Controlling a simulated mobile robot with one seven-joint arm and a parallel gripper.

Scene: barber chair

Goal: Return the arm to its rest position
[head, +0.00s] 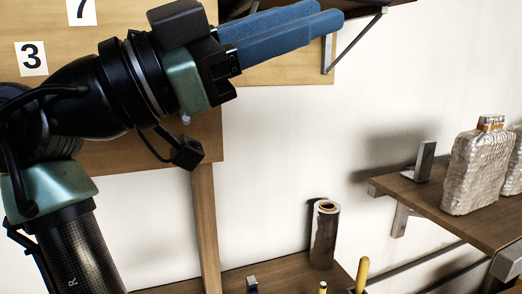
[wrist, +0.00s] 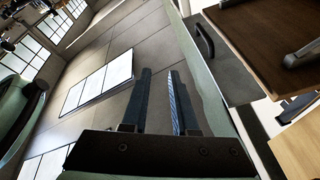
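My arm reaches across the upper left of the head view, in front of a wooden board. My gripper (head: 326,12) points to the upper right, with its two blue fingers close to the wall. In the wrist view, my gripper (wrist: 161,72) has its two dark fingers apart with a gap between them. Nothing is held in the gap. The fingertips touch nothing that I can see.
A wooden shelf (head: 460,212) on the right bears a woven silvery bottle (head: 478,165). A dark cylinder (head: 324,235) stands on a lower wooden surface. A shelf bracket (head: 345,45) is close to my fingertips. The wrist view shows open tiled floor (wrist: 150,50).

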